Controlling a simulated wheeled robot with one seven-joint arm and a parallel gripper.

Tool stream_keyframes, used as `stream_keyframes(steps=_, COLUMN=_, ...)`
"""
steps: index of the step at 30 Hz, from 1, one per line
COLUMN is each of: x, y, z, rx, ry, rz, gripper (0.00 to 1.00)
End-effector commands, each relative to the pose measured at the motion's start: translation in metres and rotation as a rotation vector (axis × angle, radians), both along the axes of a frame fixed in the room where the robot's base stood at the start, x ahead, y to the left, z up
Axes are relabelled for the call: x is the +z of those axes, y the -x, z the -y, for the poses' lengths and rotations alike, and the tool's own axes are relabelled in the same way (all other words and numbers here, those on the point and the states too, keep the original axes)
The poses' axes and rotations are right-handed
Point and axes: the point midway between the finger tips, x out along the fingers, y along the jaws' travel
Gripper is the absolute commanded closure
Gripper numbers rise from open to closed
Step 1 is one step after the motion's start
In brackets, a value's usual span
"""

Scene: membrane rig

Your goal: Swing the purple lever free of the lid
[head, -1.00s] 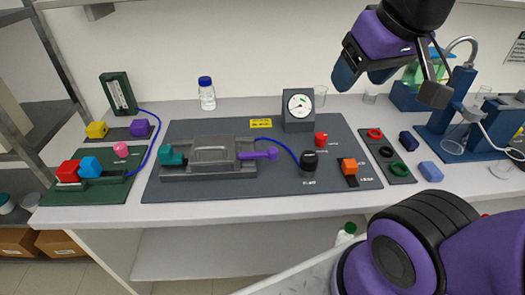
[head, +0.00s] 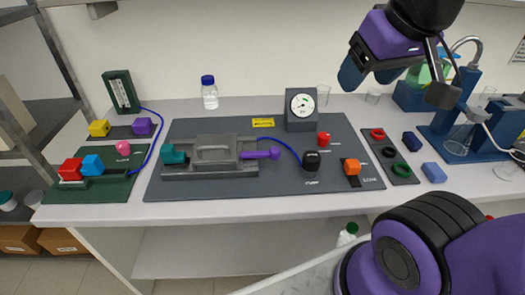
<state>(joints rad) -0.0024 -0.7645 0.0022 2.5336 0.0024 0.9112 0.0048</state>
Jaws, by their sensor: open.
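The purple lever (head: 262,153) lies at the right end of the grey rig, pointing right, with its inner end at the lid's right side. The grey lid (head: 215,149) with a raised frame sits on the rig base (head: 205,170). A teal block (head: 173,154) is at the rig's left end. Whether the lever's inner end overlaps the lid is too small to tell. My gripper (head: 398,90) is open and empty, high above the right part of the bench, well up and right of the lever.
The mat (head: 220,190) is bare in front.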

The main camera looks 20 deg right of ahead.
Motion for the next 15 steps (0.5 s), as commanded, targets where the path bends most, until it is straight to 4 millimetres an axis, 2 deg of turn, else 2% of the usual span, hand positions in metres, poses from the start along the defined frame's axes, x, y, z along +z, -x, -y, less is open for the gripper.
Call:
stream_keyframes(steps=2, x=0.0, y=0.0, z=0.0, rx=0.0, ry=0.0, rz=0.0, gripper=0.4)
stream_keyframes(steps=5, x=-0.001, y=-0.003, z=0.0, rx=0.013, ry=0.008, rz=-0.006, gripper=0.4)
stream_keyframes(steps=8, x=-0.003, y=-0.014, z=-0.001, rx=0.057, ry=0.037, rz=-0.026, gripper=0.4)
stream_keyframes(steps=15, x=-0.023, y=-0.067, z=-0.004, rx=0.294, ry=0.162, rz=-0.117, gripper=0.4)
